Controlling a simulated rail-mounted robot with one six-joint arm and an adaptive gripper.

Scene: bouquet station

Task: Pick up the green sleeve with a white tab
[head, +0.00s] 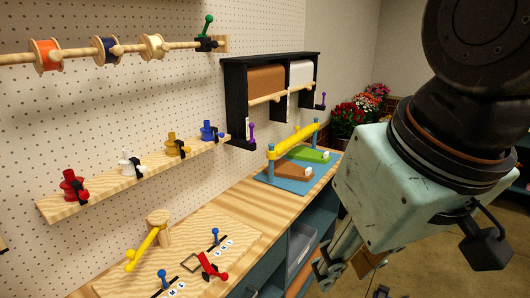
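The green sleeve (301,153) lies flat in the blue holder (275,186) at the far end of the wooden bench. Its white tab (326,154) points right. A brown sleeve (288,168), also with a white tab (308,174), lies in front of it. My gripper (351,281) hangs in front of the bench, to the right of and below the holder in the picture. Its fingers look apart, with no sleeve between them.
A black rack with brown and white rolls (266,79) hangs above the bench. Spools (48,55) sit on a wall rod. A wooden shelf (108,193) holds colored clamps. A board with levers (180,262) lies near. A grey bin (300,247) sits below. Flowers (346,117) stand behind.

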